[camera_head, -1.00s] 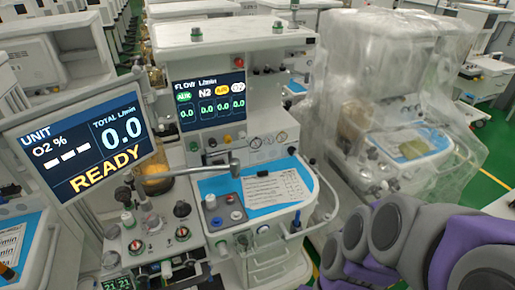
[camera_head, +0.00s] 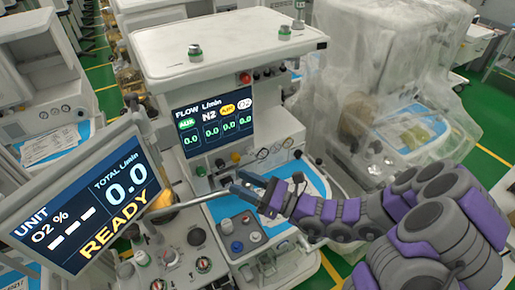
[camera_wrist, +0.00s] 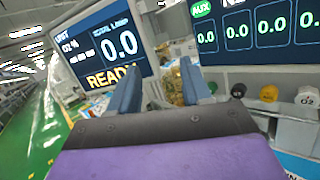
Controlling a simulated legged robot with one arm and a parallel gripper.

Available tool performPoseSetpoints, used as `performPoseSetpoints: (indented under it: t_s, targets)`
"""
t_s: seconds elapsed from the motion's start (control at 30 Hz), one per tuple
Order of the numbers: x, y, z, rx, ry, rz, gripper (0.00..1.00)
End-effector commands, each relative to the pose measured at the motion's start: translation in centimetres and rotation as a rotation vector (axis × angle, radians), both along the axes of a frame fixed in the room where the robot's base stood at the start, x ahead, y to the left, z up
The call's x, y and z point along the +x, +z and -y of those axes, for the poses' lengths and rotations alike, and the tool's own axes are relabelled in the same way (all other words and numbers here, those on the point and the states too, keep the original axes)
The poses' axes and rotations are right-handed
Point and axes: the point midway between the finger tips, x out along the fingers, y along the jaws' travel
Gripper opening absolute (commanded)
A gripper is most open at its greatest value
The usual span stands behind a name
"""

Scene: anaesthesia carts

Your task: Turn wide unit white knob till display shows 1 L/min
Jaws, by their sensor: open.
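The wide unit (camera_head: 215,50) stands in the middle of the head view. Its flow display (camera_head: 212,118) reads 0.0 in every channel, and the display also shows in the wrist view (camera_wrist: 260,25). The tilted side screen (camera_head: 85,200) shows O2 % dashes, total 0.0 L/min and READY. In the wrist view a white knob marked O2 (camera_wrist: 307,97) is at the right edge, beside a yellow knob (camera_wrist: 268,93) and a dark knob (camera_wrist: 238,90). My gripper (camera_head: 236,184) is open and empty in front of the knob row. In the wrist view the knobs lie right of its fingers (camera_wrist: 160,68).
A blue-topped work surface (camera_head: 312,178) lies below the knob row, partly behind my arm. A lower panel with several knobs (camera_head: 240,232) is nearer. A plastic-covered unit (camera_head: 350,60) stands at right. A grey bar (camera_head: 185,203) crosses near my gripper.

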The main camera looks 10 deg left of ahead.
Motion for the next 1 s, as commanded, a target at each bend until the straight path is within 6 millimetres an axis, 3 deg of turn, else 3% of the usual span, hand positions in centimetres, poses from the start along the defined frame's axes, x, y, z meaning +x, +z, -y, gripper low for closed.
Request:
performPoseSetpoints:
  t_s: [0.1, 0.23, 0.4, 0.5, 0.67, 1.0]
  targets:
    - [4.1, -2.5, 1.6, 0.07, -0.163, -0.199, 0.48]
    - [7.4, -6.3, 5.0, 0.134, -0.333, -0.389, 0.48]
    - [9.3, -11.0, 9.3, 0.192, -0.491, -0.576, 0.48]
    - [9.7, -12.7, 10.9, 0.211, -0.546, -0.637, 0.48]
    - [10.0, -13.9, 11.1, 0.215, -0.578, -0.669, 0.48]
    - [11.9, -14.3, 8.5, 0.203, -0.575, -0.663, 0.48]
